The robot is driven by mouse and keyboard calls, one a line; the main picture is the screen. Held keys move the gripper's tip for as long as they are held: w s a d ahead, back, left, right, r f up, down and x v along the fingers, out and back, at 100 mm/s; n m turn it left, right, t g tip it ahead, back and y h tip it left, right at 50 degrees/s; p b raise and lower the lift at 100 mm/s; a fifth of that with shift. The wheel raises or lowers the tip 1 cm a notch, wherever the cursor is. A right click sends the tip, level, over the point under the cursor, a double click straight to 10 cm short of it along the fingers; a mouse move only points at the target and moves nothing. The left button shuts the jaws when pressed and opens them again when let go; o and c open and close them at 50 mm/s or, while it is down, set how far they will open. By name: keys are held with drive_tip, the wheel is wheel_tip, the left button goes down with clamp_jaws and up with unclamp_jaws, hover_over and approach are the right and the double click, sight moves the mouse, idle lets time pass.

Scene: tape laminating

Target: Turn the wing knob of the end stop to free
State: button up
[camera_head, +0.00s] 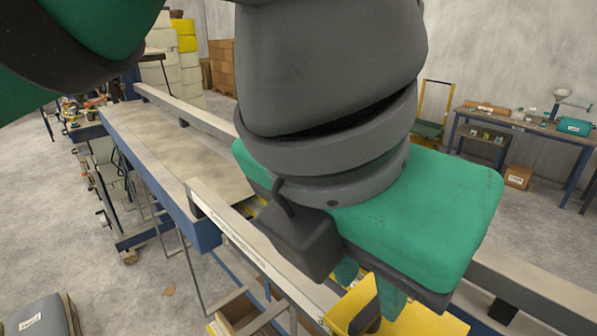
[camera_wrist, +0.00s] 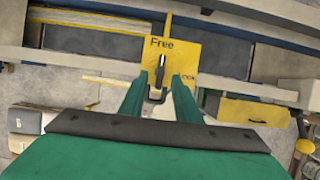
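The end stop's yellow plate (camera_wrist: 208,52) is in the upper middle of the wrist view, with "Free" printed at its top and a partly hidden word ending in "ock" on its right. The dark wing knob (camera_wrist: 160,72) stands on the plate, its long side up and down in the picture and its upper end below "Free". My gripper (camera_wrist: 161,80) has its two green fingers on either side of the knob, with visible gaps. In the head view, my gripper's body hides much of the yellow end stop (camera_head: 418,320).
A long bench (camera_head: 165,140) with a raised rail (camera_head: 255,250) runs beneath my arm. A yellow knob (camera_wrist: 304,146) shows at the right of the wrist view. A blue-framed side table (camera_head: 520,128) stands at the back right.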

drive_tip(key=v, duration=0.6)
drive_tip(key=shift+s, duration=0.2)
